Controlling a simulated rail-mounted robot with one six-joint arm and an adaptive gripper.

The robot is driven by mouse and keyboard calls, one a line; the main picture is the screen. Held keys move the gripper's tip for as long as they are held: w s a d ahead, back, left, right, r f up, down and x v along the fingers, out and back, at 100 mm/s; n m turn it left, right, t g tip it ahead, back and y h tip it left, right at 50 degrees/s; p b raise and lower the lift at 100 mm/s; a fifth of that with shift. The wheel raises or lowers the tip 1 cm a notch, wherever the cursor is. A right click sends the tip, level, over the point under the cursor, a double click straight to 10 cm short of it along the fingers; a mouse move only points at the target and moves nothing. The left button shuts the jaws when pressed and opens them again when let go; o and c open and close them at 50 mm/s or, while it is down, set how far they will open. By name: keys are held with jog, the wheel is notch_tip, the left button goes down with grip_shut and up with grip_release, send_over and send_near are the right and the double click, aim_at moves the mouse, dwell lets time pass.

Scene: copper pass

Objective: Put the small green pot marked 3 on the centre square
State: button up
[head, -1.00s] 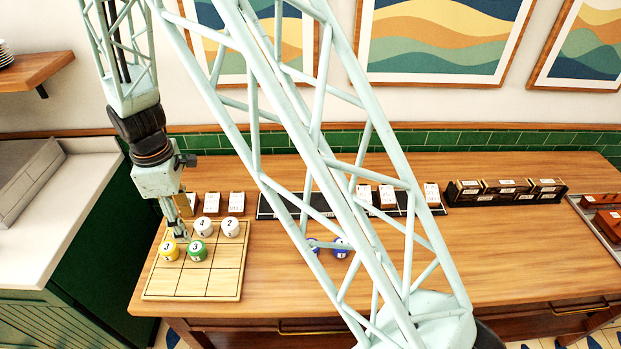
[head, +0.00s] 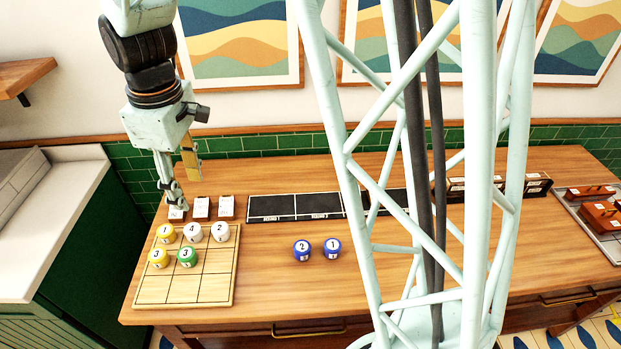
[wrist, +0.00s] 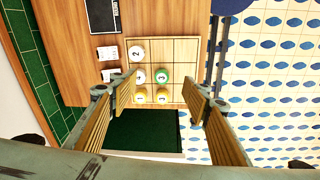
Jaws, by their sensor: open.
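The small green pot marked 3 (head: 187,257) stands upright on the centre square of the wooden grid board (head: 214,290). It also shows in the middle of the board in the wrist view (wrist: 162,76). My gripper (head: 183,190) is above the back left of the board, apart from the green pot. In the wrist view my gripper (wrist: 159,91) has its two fingers spread wide with nothing held between them.
Yellow pots marked 1 (head: 166,233) and 3 (head: 158,258) and white pots marked 4 (head: 192,232) and 2 (head: 219,232) share the board. Its front row is empty. Blue pots 2 (head: 302,250) and 1 (head: 332,248) stand right. A black labelled strip (head: 272,208) lies behind.

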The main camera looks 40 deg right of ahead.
jog(key=s+d+r+m, duration=0.3)
jog(key=s+d+r, duration=0.2)
jog(key=s+r, duration=0.4)
jog(key=s+d+r+m+t, duration=0.1)
jog(key=s+d+r+m, duration=0.1)
jog(key=s, duration=0.5)
jog(key=s+d+r+m, duration=0.2)
jog(key=s+r, duration=0.2)
jog(key=s, duration=0.4)
jog(key=s+d+r+m+t, duration=0.1)
jog(key=s+d+r+m, duration=0.1)
jog(key=s, duration=0.5)
jog(key=shift+s+d+r+m+t, duration=0.3)
jog(key=shift+s+d+r+m, duration=0.1)
jog(key=shift+r, duration=0.5)
jog(key=shift+o, duration=0.6)
jog(key=shift+w+r, duration=0.1)
